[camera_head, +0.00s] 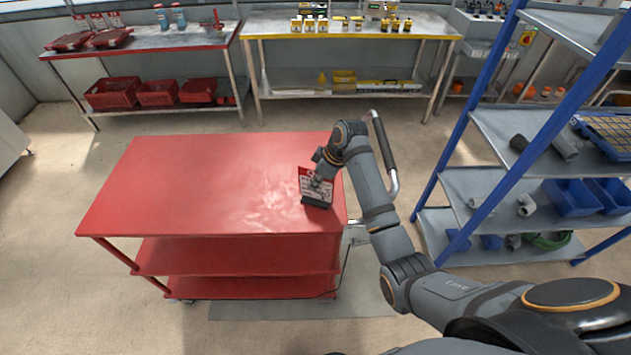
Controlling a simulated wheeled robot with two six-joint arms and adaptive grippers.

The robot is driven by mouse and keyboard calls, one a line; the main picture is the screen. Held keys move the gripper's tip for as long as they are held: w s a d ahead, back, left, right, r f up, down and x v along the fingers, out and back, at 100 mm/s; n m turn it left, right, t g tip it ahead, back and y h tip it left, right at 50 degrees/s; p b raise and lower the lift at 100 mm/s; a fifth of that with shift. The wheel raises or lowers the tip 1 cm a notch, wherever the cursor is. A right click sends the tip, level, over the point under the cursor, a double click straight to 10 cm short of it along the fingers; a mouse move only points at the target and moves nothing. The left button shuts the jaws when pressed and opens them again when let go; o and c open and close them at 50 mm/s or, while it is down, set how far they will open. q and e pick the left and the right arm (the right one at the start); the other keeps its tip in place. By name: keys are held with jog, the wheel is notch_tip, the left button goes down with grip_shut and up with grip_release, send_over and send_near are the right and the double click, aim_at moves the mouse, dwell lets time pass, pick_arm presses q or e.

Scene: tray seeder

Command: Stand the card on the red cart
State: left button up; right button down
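The card (308,191), red at the top and white with dark print below, has a dark base. It is at the right end of the red cart's top (190,185). It looks upright, with its base at or very near the cart top; I cannot tell if it touches. My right gripper (319,181) is at the card and covers part of its face. The fingers are too small and dark to show whether they are shut on it. My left gripper is not in view.
The rest of the cart top is bare. The cart's handle (384,145) rises at its right end beside my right arm. A blue-framed shelf (490,145) stands to the right. A red-edged table (140,42) and a yellow-edged table (350,28) stand at the back.

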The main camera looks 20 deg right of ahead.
jog(key=c, duration=1.5)
grip_release()
jog(key=shift+r, duration=0.1)
jog(key=b+v, duration=0.1)
jog(key=v, duration=1.1)
